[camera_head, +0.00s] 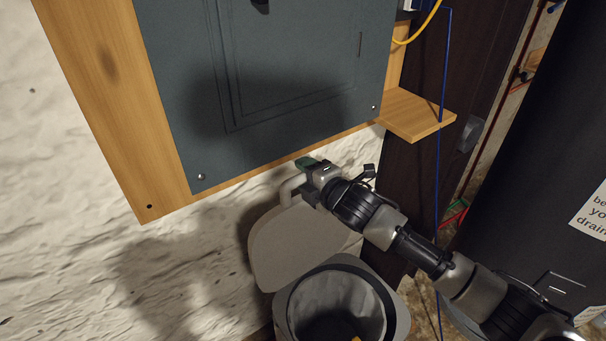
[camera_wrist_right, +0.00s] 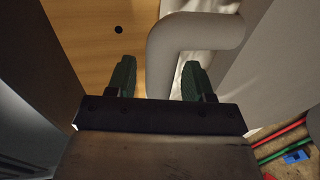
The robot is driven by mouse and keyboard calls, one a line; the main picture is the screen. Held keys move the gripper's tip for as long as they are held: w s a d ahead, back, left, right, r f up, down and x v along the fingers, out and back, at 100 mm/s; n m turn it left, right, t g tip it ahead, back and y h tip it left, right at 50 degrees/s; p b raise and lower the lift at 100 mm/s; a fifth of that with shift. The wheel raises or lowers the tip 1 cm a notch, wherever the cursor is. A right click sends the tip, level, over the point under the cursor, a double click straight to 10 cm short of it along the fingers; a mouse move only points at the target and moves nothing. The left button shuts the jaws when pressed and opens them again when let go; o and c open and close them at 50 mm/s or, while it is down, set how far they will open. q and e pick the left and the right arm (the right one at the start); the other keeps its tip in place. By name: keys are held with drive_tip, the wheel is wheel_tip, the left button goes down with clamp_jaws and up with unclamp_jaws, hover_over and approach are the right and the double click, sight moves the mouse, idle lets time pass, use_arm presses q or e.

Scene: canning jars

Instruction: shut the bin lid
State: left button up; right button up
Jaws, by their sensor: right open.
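The bin (camera_head: 394,300) stands low at the bottom of the head view, its round mouth open with a dark liner inside. Its grey lid (camera_head: 290,248) is raised, tilted up behind the mouth near the white wall. A pale bent handle (camera_head: 289,190) shows at the lid's upper edge. My right gripper (camera_head: 308,166) is at this handle. In the right wrist view, the open green-padded fingers (camera_wrist_right: 157,80) stand on both sides of the handle (camera_wrist_right: 200,30), with a visible gap to the right finger. My left gripper is not in view.
A dark grey panel (camera_head: 180,60) on a wooden board (camera_head: 95,80) hangs just above my right gripper. A small wooden shelf (camera_head: 415,112) juts out to its right. A blue cable (camera_head: 441,190) hangs near my arm. A large dark cylinder (camera_head: 540,120) stands at right.

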drive_tip(key=shift+w+a+f, duration=0.15)
drive_tip(key=shift+w+a, duration=0.25)
drive_tip(key=shift+w, duration=0.15)
clamp_jaws()
